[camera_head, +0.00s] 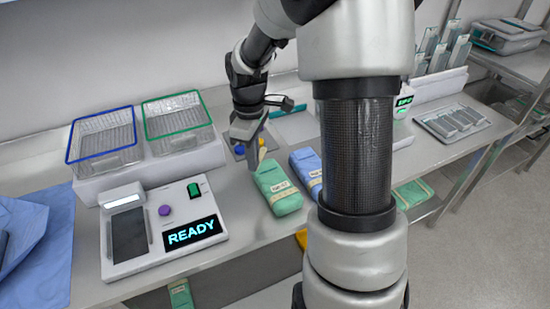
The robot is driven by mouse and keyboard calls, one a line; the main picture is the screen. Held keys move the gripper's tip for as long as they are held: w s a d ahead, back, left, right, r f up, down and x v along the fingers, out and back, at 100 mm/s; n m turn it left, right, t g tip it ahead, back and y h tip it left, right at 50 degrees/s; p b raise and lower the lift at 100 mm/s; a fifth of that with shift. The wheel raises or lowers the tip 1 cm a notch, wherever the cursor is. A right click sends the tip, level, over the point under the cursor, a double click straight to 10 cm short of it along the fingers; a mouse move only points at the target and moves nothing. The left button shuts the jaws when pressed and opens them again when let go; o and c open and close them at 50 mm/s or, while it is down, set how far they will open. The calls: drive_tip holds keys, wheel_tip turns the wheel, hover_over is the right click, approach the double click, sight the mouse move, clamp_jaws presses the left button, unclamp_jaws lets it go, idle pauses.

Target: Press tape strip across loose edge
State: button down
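A green wrapped package (278,190) lies on the counter with a pale printed strip across it. A blue wrapped package (303,163) lies just right of it, partly hidden by my arm. My gripper (253,164) points down at the upper left end of the green package. Whether it touches the package, and whether its fingers are open or shut, cannot be told. A small yellowish piece (262,154) shows beside the fingers; I cannot tell if it is tape. A loose edge cannot be made out at this size.
A device with a READY display (192,234) stands front left. Blue-rimmed (103,136) and green-rimmed (175,121) wire baskets stand behind it. A blue cloth (40,245) covers the left end. A tray of packs (452,122) lies at right. My arm hides the counter's middle.

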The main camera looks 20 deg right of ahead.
drive_tip(key=shift+w+d+f+n+b, duration=0.1)
drive_tip(key=shift+d+f+n+b, duration=0.85)
drive_tip(key=shift+f+n, duration=0.55)
drive_tip(key=shift+w+d+f+n+b, duration=0.1)
drive_tip(key=shift+d+f+n+b, duration=0.9)
drive_tip(key=shift+f+n, duration=0.45)
drive_tip(key=shift+w+d+f+n+b, duration=0.1)
drive_tip(key=shift+d+f+n+b, duration=0.85)
drive_tip(key=shift+f+n, duration=0.5)
drive_tip(key=shift+a+r, duration=0.1)
drive_tip(key=shift+a, duration=0.05)
drive_tip(key=c, duration=1.9)
unclamp_jaws()
